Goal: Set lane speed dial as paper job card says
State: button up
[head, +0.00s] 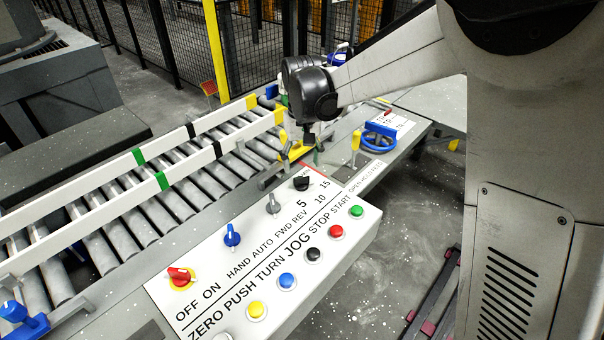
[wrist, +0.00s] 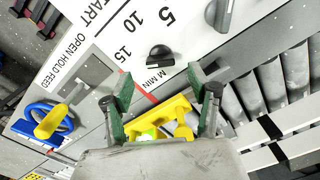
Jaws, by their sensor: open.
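The lane speed dial (head: 301,183) is a black knob beside the figures 5, 10 and 15 on the white control panel (head: 350,228). In the wrist view the dial (wrist: 160,56) lies just beyond my fingertips, apart from them; which figure it points to is unclear. My gripper (wrist: 160,82) is open, its green-padded fingers apart with nothing between the tips. In the head view my gripper (head: 302,147) hangs over the panel's far end, past the dial. I cannot make out a paper job card for certain.
Grey (head: 272,203), blue (head: 232,235) and red (head: 180,276) switches and several push buttons share the panel. A roller conveyor (head: 150,210) runs alongside. A yellow bracket (wrist: 172,116) lies below my gripper. A blue handwheel (head: 379,136) stands at the far right end.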

aim_at(303, 178)
jog(key=shift+r, duration=2.8)
jog(key=shift+d+r, duration=0.1)
jog(key=s+d+r+m+t, duration=0.1)
jog(key=s+d+r+t, duration=0.25)
jog(key=s+d, duration=0.5)
jog(key=s+d+r+m+t, duration=0.15)
jog(key=s+d+r, duration=0.35)
jog(key=s, duration=0.6)
jog(key=s+d+f+t, duration=0.2)
jog(key=s+d+f, duration=0.2)
jog(key=s, duration=0.3)
jog(key=shift+d+m, duration=0.25)
jog(key=shift+m, duration=0.2)
